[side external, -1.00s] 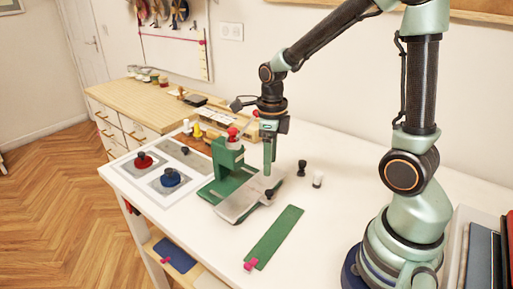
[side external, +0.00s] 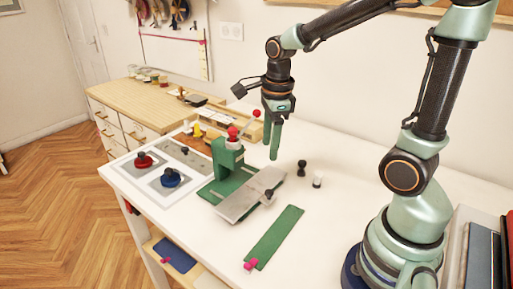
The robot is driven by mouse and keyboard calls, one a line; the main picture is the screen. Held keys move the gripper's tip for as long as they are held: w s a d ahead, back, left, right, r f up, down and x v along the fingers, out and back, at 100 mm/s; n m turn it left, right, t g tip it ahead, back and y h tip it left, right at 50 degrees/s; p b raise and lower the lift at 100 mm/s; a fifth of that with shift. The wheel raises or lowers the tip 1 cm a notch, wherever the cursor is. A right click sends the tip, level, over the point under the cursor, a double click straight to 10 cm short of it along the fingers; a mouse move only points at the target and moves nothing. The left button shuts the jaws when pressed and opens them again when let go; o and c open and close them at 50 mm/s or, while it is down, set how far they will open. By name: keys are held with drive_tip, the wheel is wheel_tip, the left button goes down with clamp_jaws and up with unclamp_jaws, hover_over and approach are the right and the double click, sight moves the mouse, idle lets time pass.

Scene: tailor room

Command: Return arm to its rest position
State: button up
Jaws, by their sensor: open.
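My gripper (side external: 274,139) hangs in the air above the white table (side external: 345,215), fingers pointing down. It is open and holds nothing that I can see. From this side its fingers nearly overlap. It is just right of the green press-like stand (side external: 222,168) with a red knob (side external: 233,133). A grey plate (side external: 245,198) lies slanted at the stand's foot, with a small dark knob (side external: 269,193) on it. My gripper is apart from all of these.
A black peg (side external: 302,168) and a white peg (side external: 317,180) stand right of the plate. A green strip (side external: 274,238) lies in front. A red knob (side external: 143,160) and a blue knob (side external: 171,178) sit on panels at left. Books (side external: 482,255) stand at right.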

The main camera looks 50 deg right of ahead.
drive_tip(key=s+a+r+n+t, duration=0.2)
drive_tip(key=r+n, duration=0.1)
drive_tip(key=n, duration=1)
drive_tip(key=s+a+r+n+t, duration=0.2)
drive_tip(key=r+n, duration=0.1)
drive_tip(key=n, duration=0.9)
drive_tip(key=shift+r+n+t, duration=0.3)
drive_tip(key=shift+r+n, duration=0.05)
drive_tip(key=shift+n, duration=0.05)
